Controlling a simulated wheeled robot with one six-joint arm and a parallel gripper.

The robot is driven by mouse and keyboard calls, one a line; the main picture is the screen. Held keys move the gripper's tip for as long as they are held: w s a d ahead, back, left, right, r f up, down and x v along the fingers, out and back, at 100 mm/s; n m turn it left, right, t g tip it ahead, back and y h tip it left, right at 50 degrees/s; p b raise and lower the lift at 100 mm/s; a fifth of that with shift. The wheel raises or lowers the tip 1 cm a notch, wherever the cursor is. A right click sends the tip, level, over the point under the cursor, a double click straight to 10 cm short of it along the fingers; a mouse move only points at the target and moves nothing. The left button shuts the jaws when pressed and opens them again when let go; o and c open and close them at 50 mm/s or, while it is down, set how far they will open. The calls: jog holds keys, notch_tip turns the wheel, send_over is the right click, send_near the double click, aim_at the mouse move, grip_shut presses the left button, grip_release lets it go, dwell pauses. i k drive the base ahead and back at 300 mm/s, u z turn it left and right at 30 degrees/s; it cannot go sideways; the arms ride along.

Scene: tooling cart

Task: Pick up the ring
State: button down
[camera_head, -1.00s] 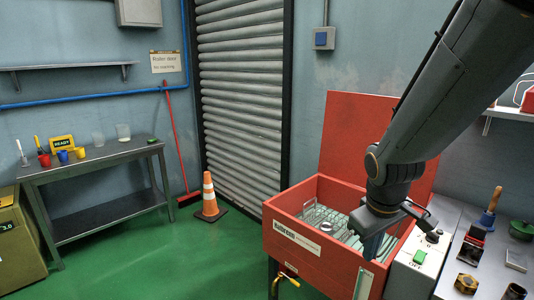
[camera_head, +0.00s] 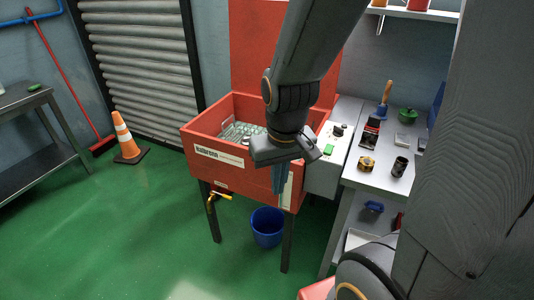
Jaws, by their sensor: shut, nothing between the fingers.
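My gripper (camera_head: 279,188) points down just in front of the red parts washer's front wall, its fingers together and empty. A small silvery round piece (camera_head: 246,141) sits on the rack inside the washer, partly hidden by the washer's wall and my gripper; I cannot tell for sure that it is the ring. A brass-coloured piece with a hole (camera_head: 367,163) lies on the grey bench to the right, apart from my gripper. No other thing in view is clearly a ring.
The red washer (camera_head: 215,153) has its lid raised. A control box (camera_head: 325,160) stands beside it. The bench holds a dark cylinder (camera_head: 400,166), a green lidded pot (camera_head: 407,116) and a wooden-handled tool (camera_head: 386,95). A blue bucket (camera_head: 267,227) stands below.

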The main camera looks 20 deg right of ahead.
aim_at(245, 141)
jog(key=u, duration=0.1)
jog(key=k, duration=0.4)
jog(key=u, duration=1.45)
jog(key=i, duration=1.2)
jog(key=z, duration=0.6)
jog(key=i, duration=0.75)
jog(key=z, duration=1.5)
jog(key=i, duration=0.85)
jog(key=z, duration=0.1)
